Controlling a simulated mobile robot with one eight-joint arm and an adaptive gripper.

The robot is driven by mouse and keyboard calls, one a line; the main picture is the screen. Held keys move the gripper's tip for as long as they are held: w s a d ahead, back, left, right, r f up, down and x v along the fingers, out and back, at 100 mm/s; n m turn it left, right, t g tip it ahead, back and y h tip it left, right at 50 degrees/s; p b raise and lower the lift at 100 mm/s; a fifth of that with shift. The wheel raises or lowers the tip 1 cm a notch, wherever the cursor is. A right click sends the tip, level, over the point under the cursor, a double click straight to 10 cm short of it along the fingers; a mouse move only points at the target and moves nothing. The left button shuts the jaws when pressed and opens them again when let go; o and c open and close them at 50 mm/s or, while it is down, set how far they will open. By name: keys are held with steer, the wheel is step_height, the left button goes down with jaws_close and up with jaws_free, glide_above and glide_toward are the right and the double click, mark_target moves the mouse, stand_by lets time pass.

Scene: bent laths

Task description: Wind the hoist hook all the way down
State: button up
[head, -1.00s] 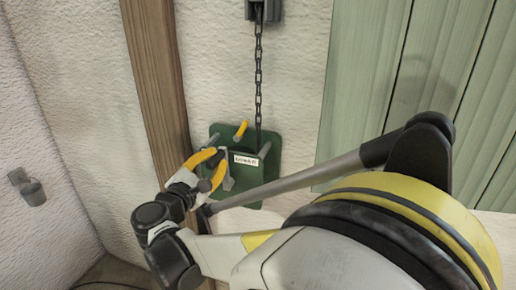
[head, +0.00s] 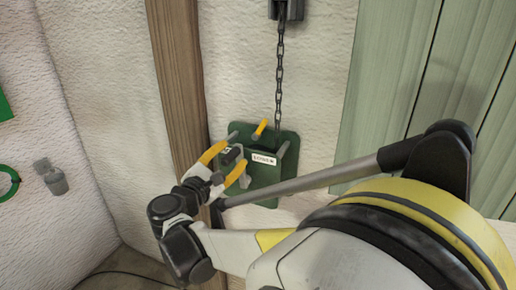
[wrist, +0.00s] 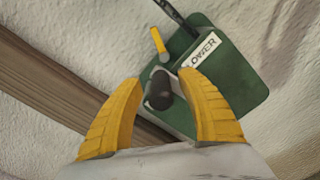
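A green hoist housing (head: 270,172) is on the pale wall beside a wooden post, with a white label that reads LOWER in the wrist view (wrist: 201,50). A dark chain (head: 280,75) runs up from it to a dark block (head: 287,9). A dark rounded grip (wrist: 159,90), apparently the crank's, stands out from the housing. My gripper (head: 226,158) is open, its two yellow fingers on either side of this grip. In the wrist view, gaps show between the grip and both fingertips (wrist: 160,77). The hook cannot be made out in any view.
A yellow-tipped lever (wrist: 158,41) sticks out of the housing close to the fingers. The wooden post (head: 178,80) is just left of it. Green boards (head: 400,80) cover the wall at right. A grey fitting (head: 50,177) and a green ring (head: 8,184) are on the left wall.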

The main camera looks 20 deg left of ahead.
steer(key=s+a, duration=0.1)
steer(key=s, duration=1.1)
